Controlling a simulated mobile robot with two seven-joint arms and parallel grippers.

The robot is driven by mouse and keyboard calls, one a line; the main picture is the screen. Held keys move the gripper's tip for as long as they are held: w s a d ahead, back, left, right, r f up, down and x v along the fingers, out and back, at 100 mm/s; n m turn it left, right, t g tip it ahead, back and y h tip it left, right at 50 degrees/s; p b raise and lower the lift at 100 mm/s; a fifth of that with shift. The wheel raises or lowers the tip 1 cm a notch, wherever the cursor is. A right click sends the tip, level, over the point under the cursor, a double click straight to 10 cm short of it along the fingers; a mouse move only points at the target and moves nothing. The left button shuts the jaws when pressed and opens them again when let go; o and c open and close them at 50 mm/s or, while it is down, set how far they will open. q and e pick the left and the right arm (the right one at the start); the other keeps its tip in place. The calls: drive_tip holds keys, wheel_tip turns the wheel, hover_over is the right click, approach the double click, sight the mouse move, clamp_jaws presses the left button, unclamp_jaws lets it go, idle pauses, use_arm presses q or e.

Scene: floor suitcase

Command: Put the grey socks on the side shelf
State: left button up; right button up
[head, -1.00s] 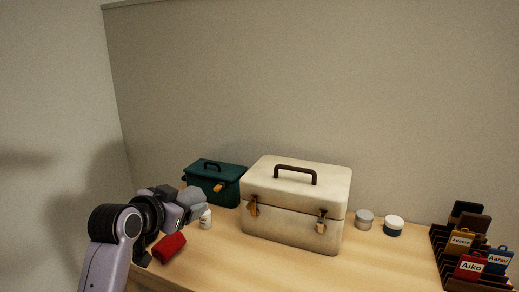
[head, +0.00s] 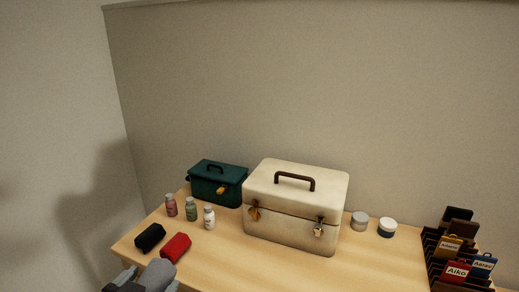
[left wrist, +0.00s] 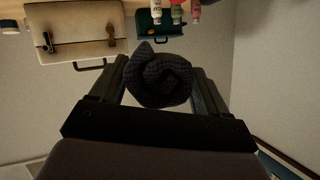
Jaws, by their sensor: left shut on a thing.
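My left gripper (left wrist: 160,92) is shut on the grey socks (left wrist: 158,78), a dark grey knitted roll between its two fingers in the left wrist view. In the head view the grey socks (head: 160,272) show at the bottom left edge, with a part of my left gripper (head: 140,284) beside them, in front of the wooden surface. Most of that arm is cut off. My right gripper is out of view. I cannot tell for sure which surface is the side shelf.
On the wooden surface (head: 220,262) lie a black roll (head: 150,237) and a red roll (head: 175,248). Behind them stand three small bottles (head: 191,209), a green box (head: 217,186) and a cream case (head: 292,212). Two jars (head: 387,228) and a tag rack (head: 432,262) are at the right.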

use_arm(q)
drive_tip(key=shift+w+f, duration=0.2)
drive_tip(key=shift+w, duration=0.1)
drive_tip(key=w+d+r+m+h+b, duration=0.1)
drive_tip(key=w+b, duration=0.3)
drive_tip(key=w, duration=0.6)
drive_tip(key=w+d+r+m+h+b, duration=0.1)
drive_tip(key=w+b, duration=0.4)
drive_tip(key=w, duration=0.5)
drive_tip(key=shift+d+r+m+g+h, duration=0.3)
drive_tip(key=shift+r+m+h, duration=0.3)
drive_tip(key=shift+r+h, duration=0.35)
wheel_tip(320, 180, down, 16)
drive_tip(key=b, duration=0.2)
drive_tip(key=shift+b, duration=0.35)
wheel_tip(320, 180, down, 4)
drive_tip(key=shift+r, duration=0.2)
